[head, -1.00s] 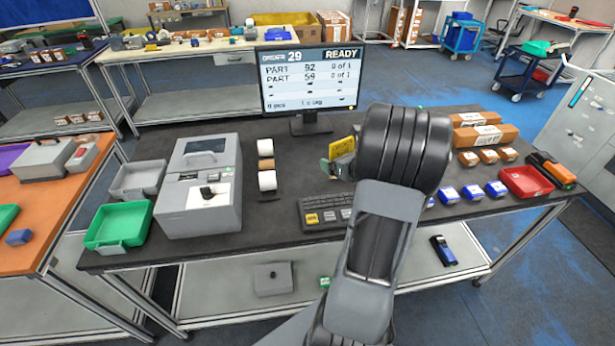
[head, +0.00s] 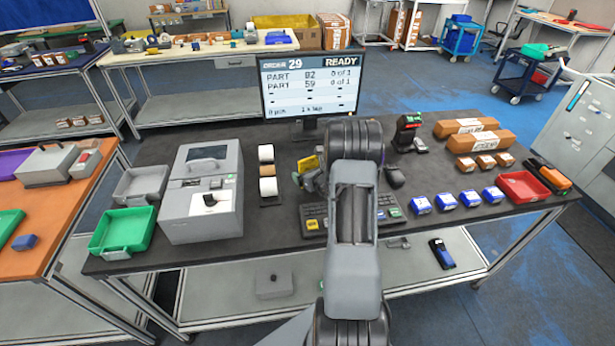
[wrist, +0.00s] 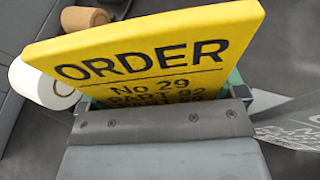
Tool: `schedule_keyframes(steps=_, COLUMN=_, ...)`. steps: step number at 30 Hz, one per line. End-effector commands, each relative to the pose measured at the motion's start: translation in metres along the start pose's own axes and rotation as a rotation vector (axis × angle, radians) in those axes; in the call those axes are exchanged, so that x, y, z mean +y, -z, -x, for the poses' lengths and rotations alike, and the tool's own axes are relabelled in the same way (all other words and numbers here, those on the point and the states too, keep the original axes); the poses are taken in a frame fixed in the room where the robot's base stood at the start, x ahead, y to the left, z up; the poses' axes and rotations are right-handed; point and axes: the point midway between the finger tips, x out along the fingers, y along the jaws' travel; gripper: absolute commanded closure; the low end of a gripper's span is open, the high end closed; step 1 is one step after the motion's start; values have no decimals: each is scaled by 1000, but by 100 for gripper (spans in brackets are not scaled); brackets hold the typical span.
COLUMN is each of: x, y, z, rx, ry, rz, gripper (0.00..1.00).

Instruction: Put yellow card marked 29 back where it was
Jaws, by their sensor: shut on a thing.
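The yellow card (wrist: 150,58) fills the upper middle of the wrist view, tilted, with ORDER, No 29 and lines of PART text, the lowest partly hidden by the jaw. It also shows small in the head view (head: 308,163), just below the monitor's left part. My gripper (wrist: 165,108) is shut on the card's lower part. In the head view my gripper (head: 312,180) is mostly hidden behind my arm, above the dark bench behind the keyboard. Whether the card touches anything else cannot be told.
The monitor (head: 310,85) reads order 29, READY. Label rolls (head: 267,170) stand left of the card, with a grey machine (head: 202,200) beyond. The keyboard (head: 313,224) lies in front. A handheld scanner (head: 407,130), blue boxes (head: 446,201) and a red tray (head: 523,186) are right.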

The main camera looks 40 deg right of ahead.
Motion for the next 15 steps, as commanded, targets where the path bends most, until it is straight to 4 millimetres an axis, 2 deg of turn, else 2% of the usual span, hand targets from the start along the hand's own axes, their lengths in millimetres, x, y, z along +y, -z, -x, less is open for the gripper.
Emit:
schedule_keyframes(steps=3, x=0, y=12, z=-4, rx=0, ry=1, rz=-2, gripper=33)
schedule_keyframes(steps=6, x=0, y=16, z=-6, rx=-1, ry=1, rz=-1, gripper=33)
schedule_keyframes(steps=15, x=0, y=17, z=-7, rx=-1, ry=1, rz=0, gripper=33)
